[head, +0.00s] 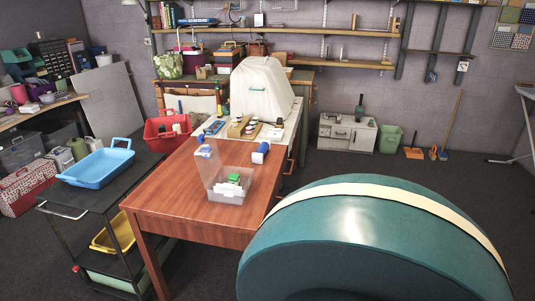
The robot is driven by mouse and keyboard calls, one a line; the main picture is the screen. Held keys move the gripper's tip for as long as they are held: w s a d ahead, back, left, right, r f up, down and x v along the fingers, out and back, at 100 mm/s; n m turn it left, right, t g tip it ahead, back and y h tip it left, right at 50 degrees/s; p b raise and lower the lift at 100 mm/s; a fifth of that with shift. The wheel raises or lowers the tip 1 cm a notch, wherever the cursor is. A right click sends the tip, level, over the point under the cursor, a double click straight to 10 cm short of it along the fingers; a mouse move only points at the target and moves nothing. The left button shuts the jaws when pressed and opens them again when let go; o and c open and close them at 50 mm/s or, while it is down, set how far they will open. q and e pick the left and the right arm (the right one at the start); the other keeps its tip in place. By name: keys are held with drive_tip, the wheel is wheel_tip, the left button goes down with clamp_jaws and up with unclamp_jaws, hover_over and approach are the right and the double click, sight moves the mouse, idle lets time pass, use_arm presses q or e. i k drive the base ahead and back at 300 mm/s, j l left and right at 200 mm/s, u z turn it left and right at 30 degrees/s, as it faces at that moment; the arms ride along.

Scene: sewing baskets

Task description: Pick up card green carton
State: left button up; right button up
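A small green item (234,178), which looks like the green carton, sits on top of white pieces in a clear plastic box (238,199). The box stands on the reddish-brown wooden table (178,203), and its clear lid (209,168) stands raised at the back left. The lower part of the green item is hard to make out. Neither of my grippers shows in the head view.
A blue spool-like item (261,152) lies behind the box. Left is a dark cart with a blue tray (96,165) and a yellow tray (112,233). A large rounded teal form (350,235) blocks the lower right; I cannot tell what it is.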

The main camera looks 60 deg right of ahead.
sight(233, 178)
drive_tip(key=z, duration=1.85)
